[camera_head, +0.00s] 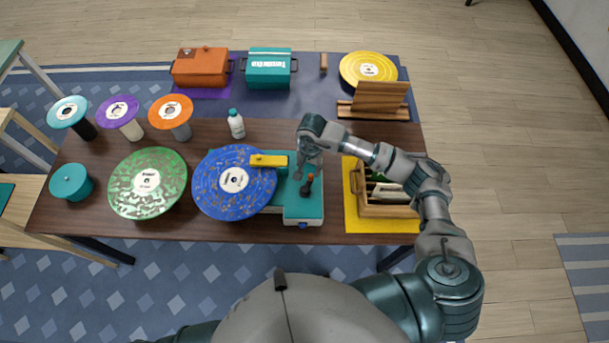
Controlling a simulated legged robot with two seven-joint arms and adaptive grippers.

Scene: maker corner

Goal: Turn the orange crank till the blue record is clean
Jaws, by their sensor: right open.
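The blue record (210,190) lies on the left part of a teal machine (300,204). It has a white label and many brownish specks over its surface. A yellow arm (268,160) reaches over its upper right edge. The orange crank (310,177) is a small orange-topped handle on the machine's right part. My right gripper (308,172) is open and points down just above and beside the crank. Its fingers are small in view, and I cannot tell whether they touch the handle. My left gripper is out of view.
A blotchy green record (125,184) lies left of the blue one. A white bottle (236,127) stands behind the machine. A wooden crate (385,210) sits on a yellow mat (350,222) at right. Small discs on stands, two boxes and a yellow record (352,70) are farther back.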

